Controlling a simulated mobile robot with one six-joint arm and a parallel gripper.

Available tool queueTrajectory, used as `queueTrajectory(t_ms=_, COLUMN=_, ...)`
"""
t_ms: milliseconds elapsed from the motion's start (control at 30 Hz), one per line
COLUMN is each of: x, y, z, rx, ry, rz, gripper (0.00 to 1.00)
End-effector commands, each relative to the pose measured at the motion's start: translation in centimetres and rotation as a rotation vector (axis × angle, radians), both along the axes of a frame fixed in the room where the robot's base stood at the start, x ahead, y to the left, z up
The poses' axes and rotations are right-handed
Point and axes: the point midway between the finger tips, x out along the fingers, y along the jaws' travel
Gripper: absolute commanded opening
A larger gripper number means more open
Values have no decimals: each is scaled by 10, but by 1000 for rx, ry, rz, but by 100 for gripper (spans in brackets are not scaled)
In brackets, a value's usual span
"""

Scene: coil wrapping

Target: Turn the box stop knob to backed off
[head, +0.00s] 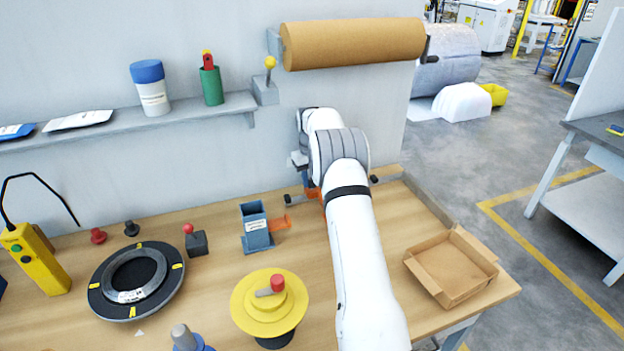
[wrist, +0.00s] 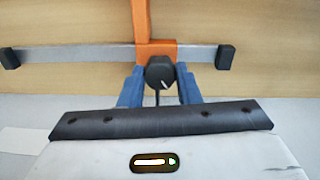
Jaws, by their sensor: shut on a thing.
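The box stop knob (wrist: 160,73) is a black round knob with a white pointer line, which slants toward the lower right in the wrist view. It sits on an orange slider block (wrist: 143,50) on a grey rail (wrist: 75,55) with black end caps. My gripper (wrist: 160,78) has its two blue fingers on either side of the knob, shut on it. In the head view my arm hides the knob and most of the rail; only bits of orange and the black rail ends (head: 374,179) show.
An open cardboard box (head: 468,292) lies at the table's right. A blue dispenser (head: 256,228), a yellow round stand (head: 248,318) with a red-tipped lever and a dark turntable (head: 103,301) stand to the left. A brown paper roll (head: 350,45) hangs above on the wall.

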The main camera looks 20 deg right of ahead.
Motion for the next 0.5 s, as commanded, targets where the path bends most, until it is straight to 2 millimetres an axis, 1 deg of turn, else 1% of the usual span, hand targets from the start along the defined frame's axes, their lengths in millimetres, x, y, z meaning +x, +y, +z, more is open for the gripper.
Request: queueTrajectory(t_ms=500, x=0, y=0, z=-1, rx=0, ry=1, rz=488, gripper=7)
